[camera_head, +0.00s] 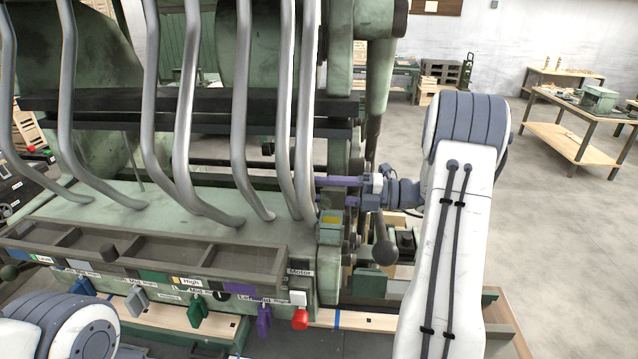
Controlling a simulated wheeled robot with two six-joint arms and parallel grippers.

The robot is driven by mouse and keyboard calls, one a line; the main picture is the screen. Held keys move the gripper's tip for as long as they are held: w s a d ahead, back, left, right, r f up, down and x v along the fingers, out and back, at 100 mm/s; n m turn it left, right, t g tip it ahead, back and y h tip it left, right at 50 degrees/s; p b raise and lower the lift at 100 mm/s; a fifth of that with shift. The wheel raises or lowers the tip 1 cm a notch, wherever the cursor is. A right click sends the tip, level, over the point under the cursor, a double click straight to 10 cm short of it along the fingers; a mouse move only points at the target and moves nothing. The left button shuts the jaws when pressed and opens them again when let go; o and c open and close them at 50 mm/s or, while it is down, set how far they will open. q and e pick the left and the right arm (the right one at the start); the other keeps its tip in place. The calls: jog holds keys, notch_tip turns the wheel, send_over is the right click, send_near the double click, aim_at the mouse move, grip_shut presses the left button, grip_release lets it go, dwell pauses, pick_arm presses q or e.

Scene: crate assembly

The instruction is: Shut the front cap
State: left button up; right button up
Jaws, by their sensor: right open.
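A large worn green machine (110,215) fills the left and middle of the head view. Several curved grey metal bars (152,110) hang down over its front and end above its sloped green plate. No part is marked as the front cap, and I cannot tell which one it is. My right gripper (319,191) is at the machine's right side, beside the lower end of the rightmost bar. Its two purple fingers point left and are apart, with nothing clearly between them. My left arm shows only at the bottom left corner; its gripper is out of view.
A grey compartment tray (130,248) runs along the machine's front. Below it hang coloured levers, including a green one (197,311), a purple one (264,320) and a red knob (300,319). A dark ball-ended handle (385,252) is below my right gripper. Open floor lies right, before a workbench (575,120).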

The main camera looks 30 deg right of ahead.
jog(key=shift+w+a, duration=0.4)
jog(key=shift+a, duration=0.1)
grip_shut()
